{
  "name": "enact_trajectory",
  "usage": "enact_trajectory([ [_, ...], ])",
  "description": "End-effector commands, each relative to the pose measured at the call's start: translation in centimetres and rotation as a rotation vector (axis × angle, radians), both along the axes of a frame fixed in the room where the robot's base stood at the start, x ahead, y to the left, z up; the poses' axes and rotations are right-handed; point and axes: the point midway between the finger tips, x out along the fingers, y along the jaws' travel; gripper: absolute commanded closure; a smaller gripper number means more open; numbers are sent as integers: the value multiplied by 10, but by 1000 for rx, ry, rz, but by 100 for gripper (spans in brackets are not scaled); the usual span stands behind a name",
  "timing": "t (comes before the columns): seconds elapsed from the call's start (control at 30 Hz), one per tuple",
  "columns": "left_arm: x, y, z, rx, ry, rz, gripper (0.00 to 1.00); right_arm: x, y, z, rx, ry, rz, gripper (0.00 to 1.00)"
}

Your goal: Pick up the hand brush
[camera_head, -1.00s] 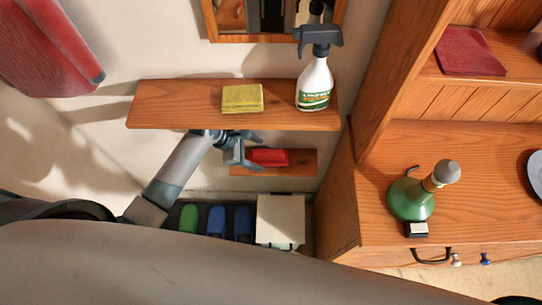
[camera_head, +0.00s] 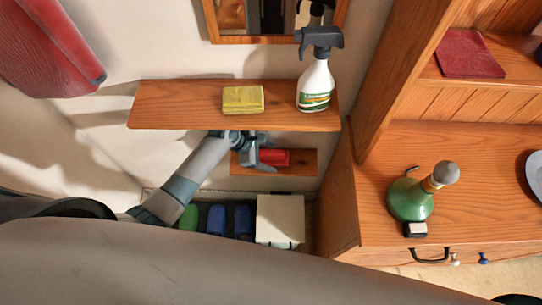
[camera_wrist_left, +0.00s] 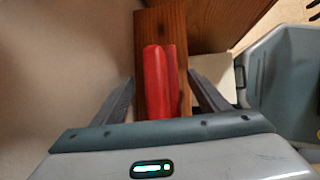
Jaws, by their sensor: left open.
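The red thing on the lower wooden shelf, which I take to be the hand brush (camera_head: 275,157), lies along the shelf under the upper one. In the left wrist view the red brush (camera_wrist_left: 159,82) stretches away from the gripper, its near end between the two fingers. My left gripper (camera_head: 262,152) reaches in from the left, beneath the upper shelf. In the left wrist view the left gripper (camera_wrist_left: 160,90) is open, with a finger on each side of the brush and visible gaps. The brush's left end is hidden by the gripper in the head view. My right gripper is not in view.
The upper shelf (camera_head: 180,105) overhangs the arm and holds a yellow sponge (camera_head: 243,100) and a spray bottle (camera_head: 315,85). The lower shelf (camera_head: 303,168) is small. Below stand a pale box (camera_head: 280,219) and blue and green items. A wooden cabinet (camera_head: 336,215) borders the right.

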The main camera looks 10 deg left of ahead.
Motion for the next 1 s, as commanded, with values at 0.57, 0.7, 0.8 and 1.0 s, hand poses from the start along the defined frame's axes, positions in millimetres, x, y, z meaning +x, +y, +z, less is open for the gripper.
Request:
enact_trajectory([
  [0.57, 0, 0, -1, 0, 0, 0, 51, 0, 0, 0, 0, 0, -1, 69],
  [0.7, 0, 0, -1, 0, 0, 0, 79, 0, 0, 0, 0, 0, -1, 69],
  [0.8, 0, -1, -1, -1, -1, 0, 79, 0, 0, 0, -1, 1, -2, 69],
  [1.0, 0, -1, 0, -1, 0, 0, 79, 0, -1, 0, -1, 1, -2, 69],
])
